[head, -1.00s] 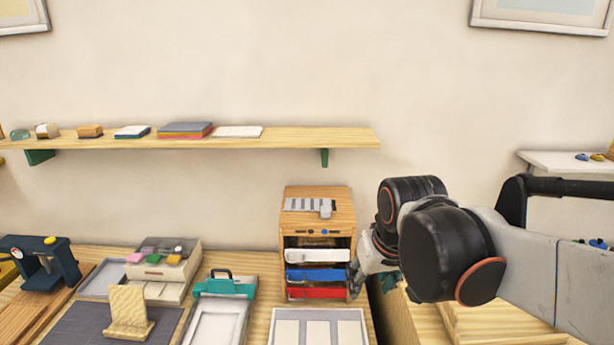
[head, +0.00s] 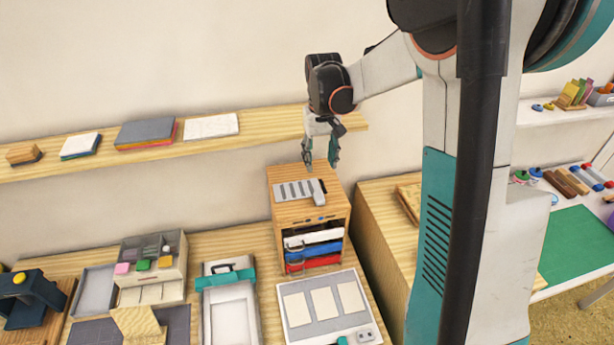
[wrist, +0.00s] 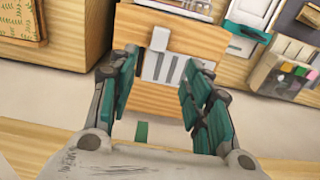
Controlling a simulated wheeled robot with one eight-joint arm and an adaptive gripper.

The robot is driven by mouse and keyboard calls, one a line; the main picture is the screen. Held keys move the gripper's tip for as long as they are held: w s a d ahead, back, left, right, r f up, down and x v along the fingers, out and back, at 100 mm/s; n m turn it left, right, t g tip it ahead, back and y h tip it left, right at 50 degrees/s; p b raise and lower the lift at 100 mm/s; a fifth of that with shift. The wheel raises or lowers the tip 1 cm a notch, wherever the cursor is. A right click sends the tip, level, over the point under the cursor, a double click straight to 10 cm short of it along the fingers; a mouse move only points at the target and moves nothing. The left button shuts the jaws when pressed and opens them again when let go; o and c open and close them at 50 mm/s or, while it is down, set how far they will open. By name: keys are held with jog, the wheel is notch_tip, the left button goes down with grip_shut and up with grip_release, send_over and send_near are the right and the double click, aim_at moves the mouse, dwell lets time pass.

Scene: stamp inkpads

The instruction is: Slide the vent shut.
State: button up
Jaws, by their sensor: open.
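The vent (head: 292,191) is a pale slotted plate on top of a small wooden cabinet (head: 290,210). Its slots show as grey bars, and a light grey slider tab (head: 318,190) sits at its right end. My gripper (head: 320,162) is open and empty above the rear of the cabinet top, pointing down. In the wrist view, the vent (wrist: 165,67) and its tab (wrist: 160,39) lie between the spread teal fingers of my gripper (wrist: 160,78). The fingers appear apart from the tab.
The cabinet front holds white, blue and red drawers (head: 315,262). A wall shelf (head: 265,140) with books and pads runs behind, close to my gripper. A tray with pale cards (head: 325,305) lies in front. A wooden counter (head: 385,220) stands to the right.

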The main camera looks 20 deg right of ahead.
aim_at(319, 196)
notch_tip(319, 196, down, 14)
jog(key=shift+s+r, duration=0.1)
jog(key=shift+r, duration=0.05)
dwell(0.4)
